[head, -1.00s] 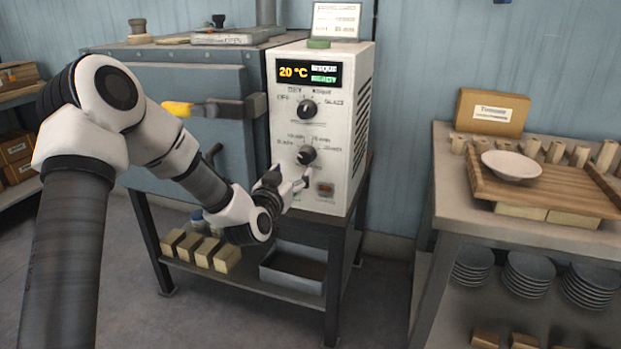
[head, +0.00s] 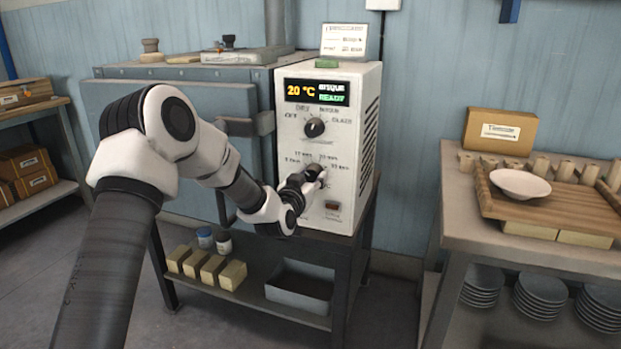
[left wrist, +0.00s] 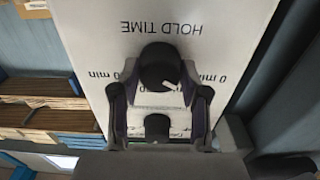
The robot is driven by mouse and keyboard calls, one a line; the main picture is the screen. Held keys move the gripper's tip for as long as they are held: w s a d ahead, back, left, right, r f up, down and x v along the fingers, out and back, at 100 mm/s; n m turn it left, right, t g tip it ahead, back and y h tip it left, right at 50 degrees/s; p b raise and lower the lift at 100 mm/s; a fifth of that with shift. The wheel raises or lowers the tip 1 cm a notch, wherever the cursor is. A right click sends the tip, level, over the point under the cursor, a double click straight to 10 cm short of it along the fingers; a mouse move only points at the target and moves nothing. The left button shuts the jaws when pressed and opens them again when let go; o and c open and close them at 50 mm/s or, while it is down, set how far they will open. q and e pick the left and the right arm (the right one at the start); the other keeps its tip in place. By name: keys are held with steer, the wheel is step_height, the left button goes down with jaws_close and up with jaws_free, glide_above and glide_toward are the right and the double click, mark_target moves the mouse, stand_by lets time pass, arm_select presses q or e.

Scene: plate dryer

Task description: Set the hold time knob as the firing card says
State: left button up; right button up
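The white control box (head: 333,222) has a display (head: 315,92) reading 20 °C, BISQUE, READY. A programme knob (head: 314,128) sits above the hold time knob (head: 315,168), which is partly hidden by my left gripper (head: 303,183). In the left wrist view the dark hold time knob (left wrist: 159,68) stands between the two fingers of my left gripper (left wrist: 160,90), under inverted HOLD TIME lettering. The fingers are apart, one on each side; I cannot tell if they touch it. The firing card (head: 344,40) stands on the box, its text too small to read. My right gripper is out of view.
A rocker switch (head: 332,206) sits below the knob. The grey kiln (head: 185,100) stands left of the box. Below are yellow blocks (head: 207,267) and a grey bin (head: 300,288). At right, a bench (head: 452,185) carries a wooden rack with a white bowl (head: 520,184).

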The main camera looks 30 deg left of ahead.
arm_select(q)
steer(key=shift+r+m, duration=0.1)
steer(key=shift+m, duration=0.2)
steer(key=shift+r+m+p, duration=0.1)
steer(key=shift+m+p, duration=0.9)
steer(key=shift+p, duration=0.15)
steer(key=m+p, duration=0.3)
steer(key=shift+m, duration=0.3)
steer(key=m+p, duration=0.5)
steer(key=m, duration=0.1)
steer(key=shift+r, duration=0.1)
steer(key=m+p, duration=0.5)
steer(key=m, duration=0.1)
steer(key=shift+m, duration=0.3)
steer(key=m+p, duration=0.2)
steer(key=shift+m, duration=0.3)
steer(key=shift+f+m+p, duration=0.2)
steer(key=shift+m+p, duration=0.85)
steer(key=shift+m, duration=0.35)
